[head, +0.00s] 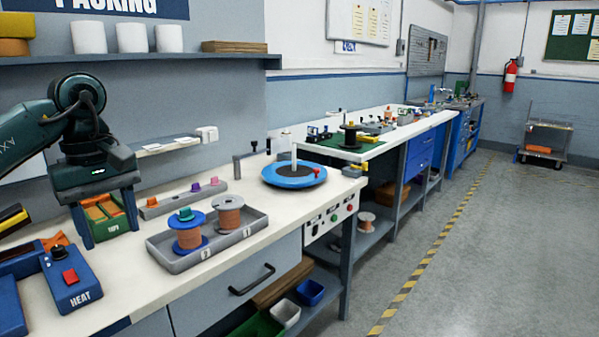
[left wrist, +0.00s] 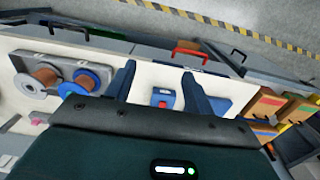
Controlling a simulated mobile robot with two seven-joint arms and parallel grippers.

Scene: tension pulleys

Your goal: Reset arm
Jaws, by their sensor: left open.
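My left gripper (head: 107,222) hangs over the left part of the white bench, its two blue fingers spread and pointing down. In the left wrist view the fingers (left wrist: 158,82) are apart with nothing between them. A grey tray (head: 262,232) holds two copper-coloured spools to the right of the gripper. The left spool (head: 187,237) has blue flanges and a green piece on top; the right spool (head: 229,216) has grey flanges. A grey rail (head: 166,206) with orange, pink and purple pieces stands behind the tray. My right gripper is not in view.
A green bin (head: 117,226) stands near the left fingers. A blue HEAT box (head: 72,282) with a red switch sits at front left. A blue disc (head: 293,178) with a white post stands right of the tray. A shelf (head: 225,58) runs above. The floor aisle at right is clear.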

